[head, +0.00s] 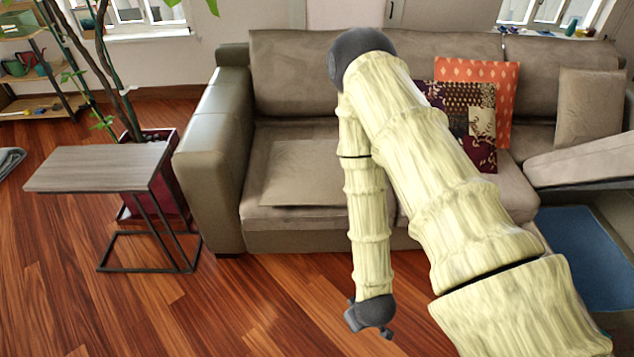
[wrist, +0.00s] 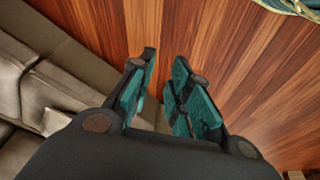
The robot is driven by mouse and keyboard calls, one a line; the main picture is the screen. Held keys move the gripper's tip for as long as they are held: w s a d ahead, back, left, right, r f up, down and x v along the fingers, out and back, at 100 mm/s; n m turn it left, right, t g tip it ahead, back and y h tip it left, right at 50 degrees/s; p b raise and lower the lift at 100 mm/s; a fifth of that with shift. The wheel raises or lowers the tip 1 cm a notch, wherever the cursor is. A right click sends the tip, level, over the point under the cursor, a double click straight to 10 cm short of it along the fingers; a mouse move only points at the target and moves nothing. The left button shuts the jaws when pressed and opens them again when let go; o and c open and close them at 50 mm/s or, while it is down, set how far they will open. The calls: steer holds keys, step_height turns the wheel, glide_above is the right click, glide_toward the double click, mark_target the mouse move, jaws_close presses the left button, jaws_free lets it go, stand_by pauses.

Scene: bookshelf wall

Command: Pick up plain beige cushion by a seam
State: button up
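A plain beige cushion (head: 303,172) lies flat on the left seat of the sofa in the head view. A second plain beige cushion (head: 588,108) leans upright against the backrest at the far right. My gripper (wrist: 165,62) is open and empty in the wrist view, with teal pads and wood floor between and beyond its fingers. In the head view, its dark end hangs low in front of the sofa, right of and below the flat cushion, touching neither cushion. A small pale patch on the sofa in the wrist view may be a cushion; I cannot tell.
The brown sofa (head: 213,140) has a thick left armrest. An orange cushion (head: 480,80) and a patterned cushion (head: 462,118) lean mid-sofa, partly behind my arm. A side table (head: 97,168) and a potted plant (head: 150,150) stand left. The floor (head: 290,300) in front is clear.

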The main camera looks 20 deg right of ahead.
steer(key=w+f+n+t+b, duration=0.3)
steer(key=w+f+b, duration=0.4)
steer(key=w, duration=0.3)
steer(key=n+t+h+b, duration=0.3)
steer(key=n+t+b, duration=0.85)
steer(key=b, duration=2.45)
glide_toward(313, 205)
steer(key=shift+m, duration=0.35)
steer(key=w+b, duration=0.1)
steer(key=w, duration=0.2)
steer(key=w+d+b, duration=0.1)
steer(key=w+b, duration=0.1)
steer(key=w, duration=0.1)
steer(key=w+b, duration=0.2)
steer(key=w, duration=0.2)
steer(key=shift+d+f, duration=0.2)
steer(key=shift+d, duration=0.2)
steer(key=shift+w+r+y, duration=0.1)
steer(key=shift+w+y, duration=0.05)
steer(key=shift+y, duration=0.15)
steer(key=shift+c, duration=0.4)
jaws_close()
